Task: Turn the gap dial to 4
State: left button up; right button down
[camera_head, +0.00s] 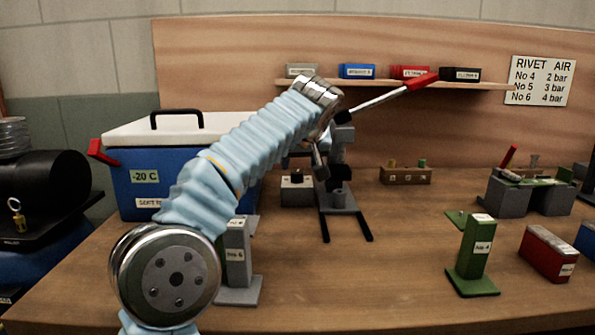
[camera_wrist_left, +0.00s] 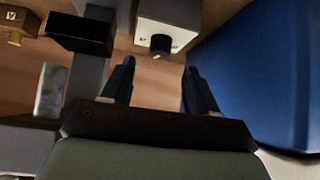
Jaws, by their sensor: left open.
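A small grey box with a black knob (camera_head: 297,175), which looks like the gap dial, stands on the bench between the blue cooler and the press-like tool. In the left wrist view the black knob (camera_wrist_left: 160,44) is on the face of the pale box (camera_wrist_left: 178,22), just ahead of and between my fingers. The marks beside the knob are too small to read. My left gripper (camera_wrist_left: 158,85) is open and empty, apart from the knob. In the head view my left gripper (camera_head: 319,165) points down beside the box, partly hidden by the tool. My right gripper is not in view.
The blue cooler (camera_head: 135,185) stands close on the left, and its blue wall (camera_wrist_left: 245,70) fills the right of the wrist view. The lever tool (camera_head: 340,200) with a red handle stands just right of the box. A green block (camera_head: 474,250) stands at front right.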

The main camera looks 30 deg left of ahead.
aim_at(296, 172)
pick_arm(q)
jog(key=x, duration=0.5)
jog(key=shift+w+a+f, duration=0.15)
jog(key=shift+w+f, duration=0.05)
jog(key=shift+f, duration=0.05)
jog(key=c, duration=1)
jog(key=shift+c, duration=0.2)
jog(key=shift+m, duration=0.3)
jog(key=shift+s+a+m+t+h, duration=0.15)
jog(key=shift+m+t+h, duration=0.35)
jog(key=shift+m+h, duration=0.25)
jog(key=shift+a+m+t+h, duration=0.1)
jog(key=shift+m+t+h, duration=0.3)
jog(key=shift+m+h, duration=1.15)
jog(key=shift+m, duration=0.5)
